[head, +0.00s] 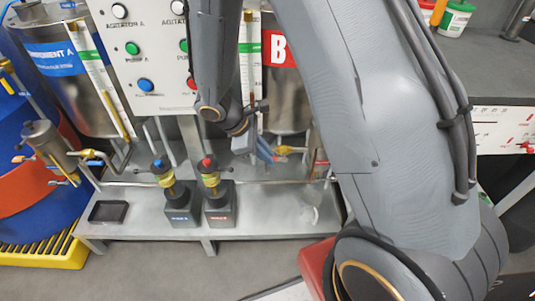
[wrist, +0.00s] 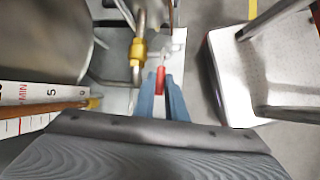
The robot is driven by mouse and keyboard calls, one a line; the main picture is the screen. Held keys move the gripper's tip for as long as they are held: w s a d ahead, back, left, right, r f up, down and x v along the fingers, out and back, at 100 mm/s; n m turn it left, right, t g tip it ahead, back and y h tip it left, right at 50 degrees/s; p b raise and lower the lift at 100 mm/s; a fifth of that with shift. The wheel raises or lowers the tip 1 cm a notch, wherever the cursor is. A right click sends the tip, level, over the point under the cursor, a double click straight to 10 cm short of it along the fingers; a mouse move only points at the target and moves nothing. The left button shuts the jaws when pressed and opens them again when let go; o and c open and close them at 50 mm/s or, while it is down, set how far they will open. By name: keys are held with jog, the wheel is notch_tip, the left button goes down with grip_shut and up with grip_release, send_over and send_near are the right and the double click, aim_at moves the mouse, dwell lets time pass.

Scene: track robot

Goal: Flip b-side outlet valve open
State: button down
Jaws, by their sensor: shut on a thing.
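The B-side tank (head: 284,108) stands behind my arm in the head view, marked by a red B label (head: 279,49). A yellow brass valve fitting (head: 285,150) sits low under it, and brass pipework (wrist: 138,52) shows in the wrist view. My gripper (head: 268,153) is beside this fitting. In the wrist view its blue fingers (wrist: 162,88) are shut on a red valve handle (wrist: 160,80), which points roughly along the fingers. The handle's pivot is partly hidden, so I cannot tell the valve's position.
Two pumps, one blue-topped (head: 165,178) and one red-topped (head: 210,178), stand on the grey bench (head: 140,228) left of my gripper. A control panel (head: 150,45) hangs above. A white-topped stool-like thing (wrist: 255,70) stands right in the wrist view.

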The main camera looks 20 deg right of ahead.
jog(key=shift+a+f+g+h, duration=0.2)
jog(key=shift+f+g+h, duration=0.3)
jog(key=shift+h, duration=0.6)
jog(key=c, duration=2.1)
grip_release()
jog(key=v, duration=0.7)
jog(key=shift+a+r, duration=0.25)
jog(key=shift+s+r, duration=0.1)
